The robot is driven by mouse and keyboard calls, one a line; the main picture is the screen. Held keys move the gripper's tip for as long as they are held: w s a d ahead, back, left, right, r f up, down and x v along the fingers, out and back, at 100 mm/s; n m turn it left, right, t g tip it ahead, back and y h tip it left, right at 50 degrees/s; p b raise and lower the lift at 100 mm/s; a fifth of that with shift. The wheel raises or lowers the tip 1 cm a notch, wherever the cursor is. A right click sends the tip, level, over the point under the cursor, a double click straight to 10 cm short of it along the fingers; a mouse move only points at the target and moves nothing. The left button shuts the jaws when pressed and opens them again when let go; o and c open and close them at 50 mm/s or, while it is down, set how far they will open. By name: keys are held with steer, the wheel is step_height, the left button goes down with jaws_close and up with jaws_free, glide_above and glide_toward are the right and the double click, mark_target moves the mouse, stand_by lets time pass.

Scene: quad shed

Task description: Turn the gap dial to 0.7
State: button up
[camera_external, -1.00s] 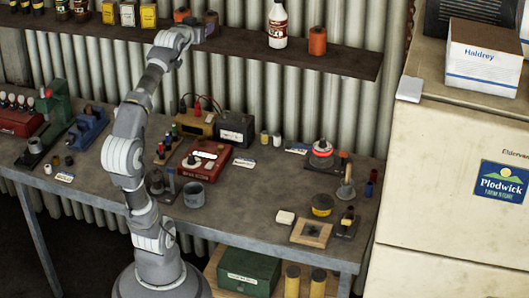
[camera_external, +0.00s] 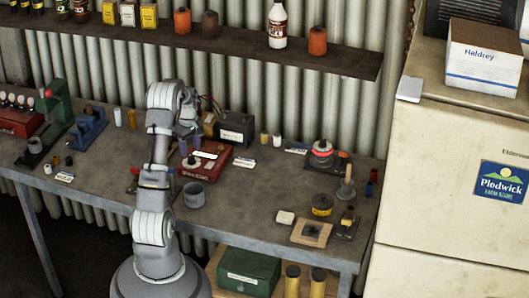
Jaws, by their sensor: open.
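A red box (camera_external: 214,160) with pale label plates stands on the bench, a little right of my arm. A small light round knob (camera_external: 190,161) sits at its left front; it looks like the dial, but its markings and setting are too small to read. My gripper (camera_external: 189,136) is above and behind the left part of the red box, apart from the knob as far as I can tell. It is open and seems empty; its fingers are small and partly lost against the things behind. My arm hides part of the bench left of the box.
A grey cup (camera_external: 194,194) stands just in front of the red box. A black battery-like box (camera_external: 236,129) with cables stands behind it. A red-ringed device (camera_external: 321,153) is further right. The shelf (camera_external: 330,60) with bottles overhangs the back.

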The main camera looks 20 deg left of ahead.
mark_target(193, 156)
step_height(193, 156, down, 4)
steer(key=shift+r+b, duration=0.15)
steer(key=shift+b, duration=0.25)
jaws_close()
